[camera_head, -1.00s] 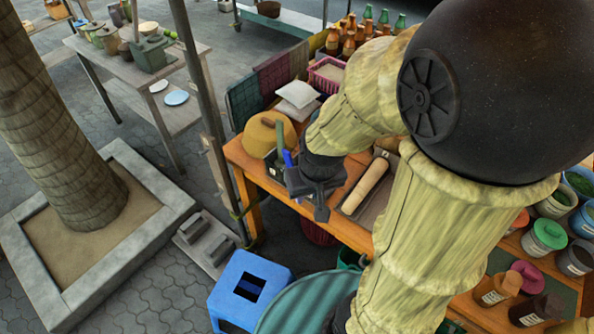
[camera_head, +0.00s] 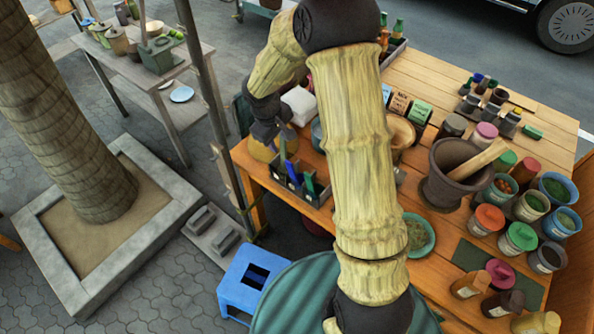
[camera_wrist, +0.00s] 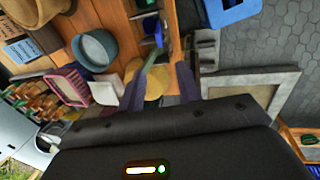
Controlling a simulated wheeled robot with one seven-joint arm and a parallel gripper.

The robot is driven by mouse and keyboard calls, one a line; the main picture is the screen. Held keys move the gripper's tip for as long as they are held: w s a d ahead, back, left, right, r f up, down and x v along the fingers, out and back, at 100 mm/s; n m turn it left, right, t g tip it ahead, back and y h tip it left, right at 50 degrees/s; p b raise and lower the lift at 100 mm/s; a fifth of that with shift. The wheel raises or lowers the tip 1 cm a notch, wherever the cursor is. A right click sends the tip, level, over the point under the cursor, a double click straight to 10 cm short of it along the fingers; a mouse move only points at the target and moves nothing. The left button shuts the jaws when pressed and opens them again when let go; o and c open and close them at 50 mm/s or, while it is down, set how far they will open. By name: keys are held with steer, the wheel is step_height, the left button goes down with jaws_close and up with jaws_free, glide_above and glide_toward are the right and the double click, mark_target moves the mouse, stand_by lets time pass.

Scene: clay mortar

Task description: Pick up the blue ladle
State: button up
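A blue upright handle (camera_head: 283,149), apparently the blue ladle, stands at a dark caddy (camera_head: 298,188) on the left end of the wooden table. Its lower end is hidden, and another blue piece shows lower in the caddy. In the wrist view, blue handle-like pieces (camera_wrist: 158,34) lie beyond the fingertips near the top; I cannot tell which is the ladle. My gripper (camera_wrist: 166,62) is open and empty, its two fingers apart. In the head view, my gripper (camera_head: 271,136) is just left of and behind the blue handle, above a yellow rounded object (camera_head: 260,150).
The wooden table (camera_head: 415,205) holds a large mortar (camera_head: 452,176) and several jars to the right. A white packet (camera_head: 300,104) lies behind the caddy. A pole (camera_head: 205,100) stands close left of the table. A blue stool (camera_head: 247,284) stands in front.

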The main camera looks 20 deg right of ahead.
mark_target(287, 161)
stand_by(0.3)
steer(key=p+x, duration=0.3)
steer(key=x, duration=0.9)
steer(key=shift+f, duration=0.15)
steer(key=shift+s, duration=0.1)
steer(key=shift+s+d+f+p, duration=0.1)
steer(key=shift+d+f+p, duration=0.05)
steer(key=shift+f+p, duration=0.4)
steer(key=shift+s+p+x, duration=0.15)
steer(key=shift+p+x, duration=0.3)
steer(key=shift+x, duration=0.55)
steer(key=shift+s+p+x, duration=0.15)
steer(key=shift+p+x, duration=0.3)
steer(key=shift+x, duration=0.6)
steer(key=shift+w+d, duration=0.1)
steer(key=shift+w, duration=0.1)
jaws_close()
